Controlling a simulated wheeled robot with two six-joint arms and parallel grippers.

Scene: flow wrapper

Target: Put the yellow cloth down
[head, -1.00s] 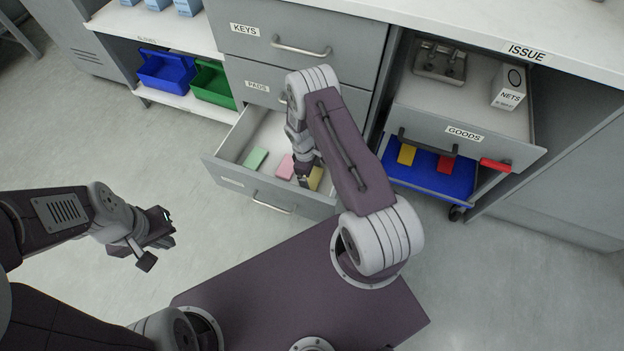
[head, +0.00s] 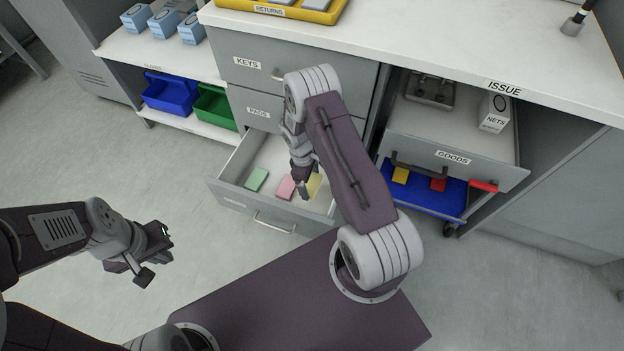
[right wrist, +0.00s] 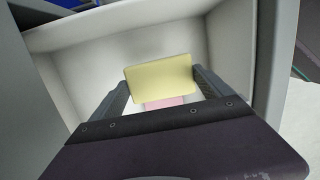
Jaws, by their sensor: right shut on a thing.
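The yellow cloth (head: 314,184) is a flat pale-yellow piece between the fingers of my right gripper (head: 303,188). In the right wrist view the cloth (right wrist: 160,80) spans the gap between both fingers (right wrist: 163,92), looks larger than the pink cloth behind it and partly covers that cloth. My right gripper is shut on it, over the right part of the open drawer (head: 228,196). In the head view my arm hides part of the cloth. My left gripper (head: 158,256) is over the floor at left, away from the drawer; its finger gap is unclear.
A green cloth (head: 257,179) and a pink cloth (head: 286,188) lie in the open drawer. At right, the GOODS drawer (head: 425,158) is open above a blue tray (head: 430,196) with yellow and red pieces. Blue and green bins (head: 215,107) stand at left.

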